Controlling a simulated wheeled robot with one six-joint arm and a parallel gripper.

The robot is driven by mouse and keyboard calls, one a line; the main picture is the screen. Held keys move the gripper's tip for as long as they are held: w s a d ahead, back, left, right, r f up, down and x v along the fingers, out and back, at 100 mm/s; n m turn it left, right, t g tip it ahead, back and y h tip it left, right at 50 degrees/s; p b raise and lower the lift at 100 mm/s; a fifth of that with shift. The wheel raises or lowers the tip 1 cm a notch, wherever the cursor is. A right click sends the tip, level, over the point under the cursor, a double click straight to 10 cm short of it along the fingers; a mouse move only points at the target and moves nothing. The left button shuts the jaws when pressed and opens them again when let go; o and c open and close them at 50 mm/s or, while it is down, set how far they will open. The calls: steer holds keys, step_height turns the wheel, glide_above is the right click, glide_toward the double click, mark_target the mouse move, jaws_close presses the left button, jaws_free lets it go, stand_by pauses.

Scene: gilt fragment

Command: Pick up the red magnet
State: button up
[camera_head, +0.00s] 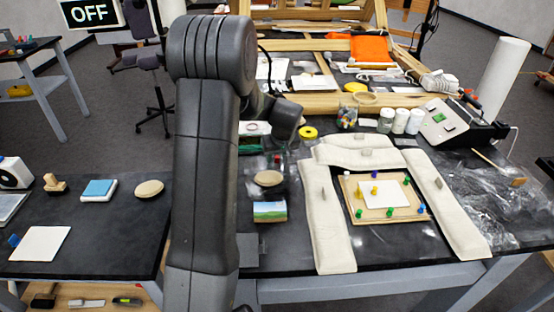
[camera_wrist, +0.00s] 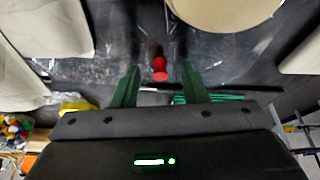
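The red magnet (camera_wrist: 159,70) shows in the wrist view as a small red piece with a rounded end, on the dark worktop. My gripper (camera_wrist: 160,68) is open, with one green finger on each side of the magnet in the picture. A gap shows between the magnet and each finger, and I cannot tell how far the fingertips are above the worktop.
A beige oval disc (camera_wrist: 222,8) lies close to the magnet; it also shows in the head view (camera_head: 268,179). Pale padded cushions (camera_head: 330,225) surround a board with coloured pins (camera_head: 384,212). A yellow roll (camera_head: 308,133) and a jar of coloured pins (camera_head: 347,117) stand behind.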

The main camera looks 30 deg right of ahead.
jaws_close()
